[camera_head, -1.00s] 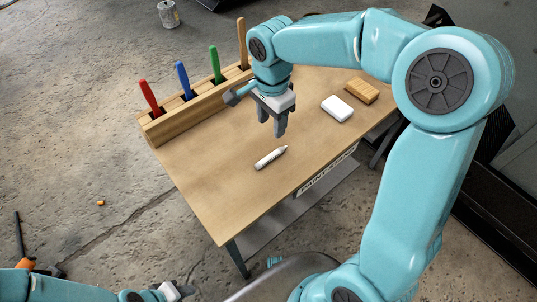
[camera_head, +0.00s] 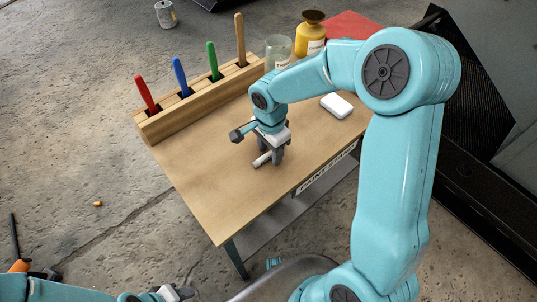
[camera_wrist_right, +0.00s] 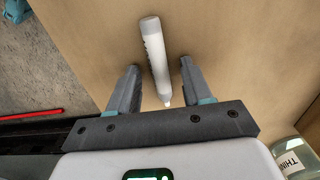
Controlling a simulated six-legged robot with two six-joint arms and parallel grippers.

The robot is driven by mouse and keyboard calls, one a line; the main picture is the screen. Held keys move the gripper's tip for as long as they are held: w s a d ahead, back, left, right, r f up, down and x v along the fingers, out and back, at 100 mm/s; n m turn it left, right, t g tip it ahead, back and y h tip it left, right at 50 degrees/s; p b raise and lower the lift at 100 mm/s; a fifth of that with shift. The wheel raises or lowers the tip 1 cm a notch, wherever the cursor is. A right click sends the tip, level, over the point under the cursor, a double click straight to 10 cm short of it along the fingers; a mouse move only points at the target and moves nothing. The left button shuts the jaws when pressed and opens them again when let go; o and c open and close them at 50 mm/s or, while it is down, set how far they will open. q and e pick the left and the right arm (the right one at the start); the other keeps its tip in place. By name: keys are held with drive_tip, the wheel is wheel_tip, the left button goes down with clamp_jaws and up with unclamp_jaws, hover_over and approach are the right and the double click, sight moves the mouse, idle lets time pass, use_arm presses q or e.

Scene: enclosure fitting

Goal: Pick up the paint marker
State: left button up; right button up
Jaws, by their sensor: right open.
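The white paint marker (camera_head: 262,159) lies on the wooden table (camera_head: 215,195), partly hidden behind my right gripper in the head view. My right gripper (camera_head: 272,160) points down over the marker. In the right wrist view, the marker (camera_wrist_right: 154,55) lies between the lines of the two open fingers (camera_wrist_right: 157,85), with its narrow tip toward the gripper. No contact between fingers and marker shows. My left gripper (camera_head: 178,293) is at the bottom edge of the head view, away from the table; its fingers are not clear.
A wooden rack (camera_head: 205,102) with red, blue, green and wooden handles runs along the table's far left side. A white block (camera_head: 336,105) lies right of the gripper. A glass jar (camera_head: 279,50) and a yellow bottle (camera_head: 310,35) stand at the back. The front left tabletop is clear.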

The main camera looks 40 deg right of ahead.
drive_tip(key=shift+c, duration=0.4)
clamp_jaws()
drive_tip(key=shift+r, duration=0.1)
